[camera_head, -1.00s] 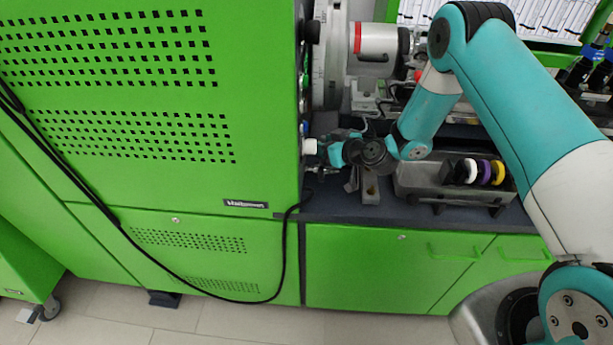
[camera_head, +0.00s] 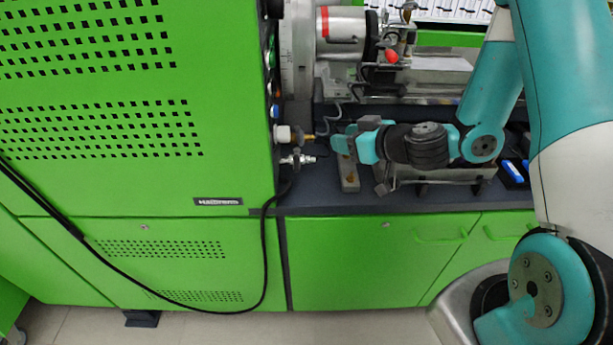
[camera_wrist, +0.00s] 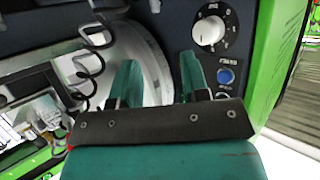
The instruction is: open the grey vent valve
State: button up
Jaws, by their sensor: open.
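A small grey metal fitting with a valve-like shape (camera_head: 298,160) sticks out from the side of the green cabinet in the head view; I cannot tell for certain that it is the vent valve. Just above it is a white knob (camera_head: 282,134) with a brass-coloured piece pointing right. My gripper (camera_head: 343,143) is to the right of both, apart from them, pointing left at the cabinet side. In the wrist view my open gripper (camera_wrist: 160,78) has nothing between its two teal fingers. A white numbered dial (camera_wrist: 209,30) and a blue button (camera_wrist: 225,76) are beyond and right of the fingers.
The green cabinet (camera_head: 100,170) fills the left. A grey metal block (camera_head: 348,174) stands on the dark bench under my gripper. A metal tray (camera_head: 440,176) is below my wrist. The silver pump (camera_head: 342,30) stands behind, with a loose cable near it.

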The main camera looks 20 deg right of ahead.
jog(key=s+a+r+n+g+y+b, duration=0.1)
jog(key=s+a+r+n+g, duration=0.1)
jog(key=s+a, duration=0.4)
jog(key=s+a+r+n+g+y+b, duration=0.1)
jog(key=s+a+r+n+g+y, duration=0.1)
jog(key=s+a+r+g, duration=0.2)
jog(key=shift+s+a+r+g+y, duration=0.3)
jog(key=shift+s+a+g, duration=0.95)
jog(key=shift+a, duration=0.45)
jog(key=shift+w, duration=0.1)
